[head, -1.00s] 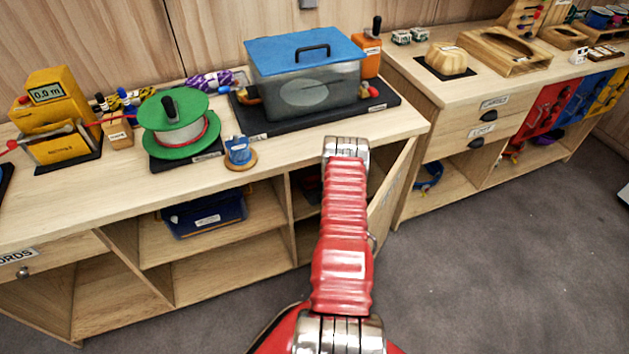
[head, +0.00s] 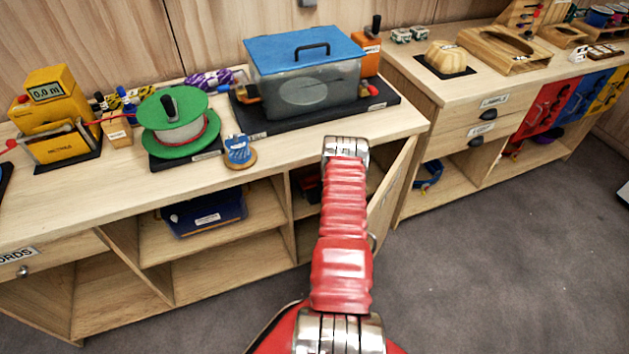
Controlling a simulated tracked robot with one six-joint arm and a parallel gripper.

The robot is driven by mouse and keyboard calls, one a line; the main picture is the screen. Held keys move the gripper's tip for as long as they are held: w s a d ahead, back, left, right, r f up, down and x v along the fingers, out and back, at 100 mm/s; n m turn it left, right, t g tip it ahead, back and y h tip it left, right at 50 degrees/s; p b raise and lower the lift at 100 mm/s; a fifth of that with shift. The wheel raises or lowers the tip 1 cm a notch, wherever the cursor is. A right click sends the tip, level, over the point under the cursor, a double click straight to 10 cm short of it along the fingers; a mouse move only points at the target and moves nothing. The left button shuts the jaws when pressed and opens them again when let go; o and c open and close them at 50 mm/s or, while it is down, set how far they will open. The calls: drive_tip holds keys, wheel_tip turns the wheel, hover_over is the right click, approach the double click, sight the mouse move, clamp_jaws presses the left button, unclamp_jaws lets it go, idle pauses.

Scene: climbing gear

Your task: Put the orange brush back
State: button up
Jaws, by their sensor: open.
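I cannot make out an orange brush for certain. An orange block with a black upright handle (head: 367,52) stands behind the right end of a clear tank with a blue lid (head: 305,62); a label on it is too small to read. My red arm reaches up the middle of the head view to a metal joint in front of the bench. My gripper is not visible; the part of the arm beyond that joint is hidden.
A green reel (head: 173,122), a small blue item on a round base (head: 238,150) and a yellow meter (head: 55,115) stand on the bench (head: 110,190). A cabinet door (head: 393,190) hangs open right of my arm.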

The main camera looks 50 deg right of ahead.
drive_tip(key=shift+v, duration=3.75)
drive_tip(key=shift+w+a, duration=0.1)
